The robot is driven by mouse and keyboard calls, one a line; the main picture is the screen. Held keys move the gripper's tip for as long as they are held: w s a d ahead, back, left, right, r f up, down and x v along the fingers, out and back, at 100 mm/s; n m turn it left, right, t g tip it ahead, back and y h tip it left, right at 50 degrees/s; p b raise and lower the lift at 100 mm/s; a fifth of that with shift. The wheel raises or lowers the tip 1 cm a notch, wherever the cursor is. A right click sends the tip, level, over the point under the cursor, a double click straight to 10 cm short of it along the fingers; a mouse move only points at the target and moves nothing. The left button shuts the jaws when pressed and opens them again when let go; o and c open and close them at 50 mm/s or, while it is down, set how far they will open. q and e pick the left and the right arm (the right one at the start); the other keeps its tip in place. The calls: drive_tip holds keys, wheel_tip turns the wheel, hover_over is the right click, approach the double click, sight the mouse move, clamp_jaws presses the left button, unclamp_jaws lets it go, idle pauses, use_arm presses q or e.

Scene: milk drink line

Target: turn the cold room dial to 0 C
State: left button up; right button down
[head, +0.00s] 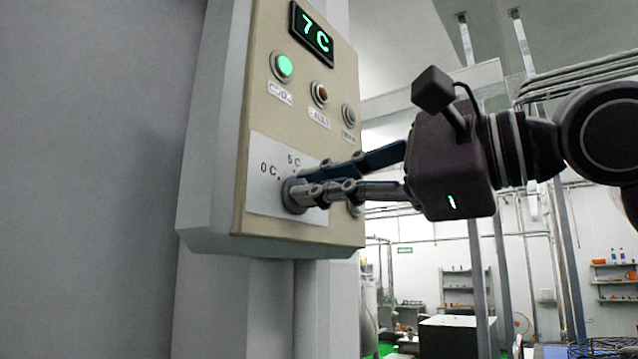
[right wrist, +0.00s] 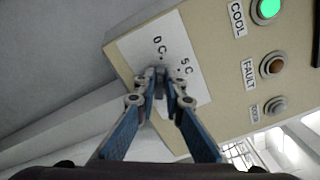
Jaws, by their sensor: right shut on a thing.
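The cold room dial (head: 293,196) sits low on a beige control panel, on a white plate (head: 262,213) with the marks "0 C" and "5 C". My right gripper (head: 308,191) reaches in from the right and is shut on the dial. In the right wrist view, both blue fingers of the right gripper (right wrist: 163,84) meet around the dial, which they mostly hide. Where the dial points cannot be made out. The green display (head: 311,34) at the panel's top reads "7 C". My left gripper is not in view.
The panel also carries a lit green COOL lamp (head: 282,67), a dark orange FAULT lamp (head: 319,93) and a grey button (head: 348,115). A grey wall fills the left. Open room with shelves (head: 612,282) lies far behind on the right.

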drive_tip(key=c, duration=2)
unclamp_jaws()
drive_tip(key=v, duration=1.2)
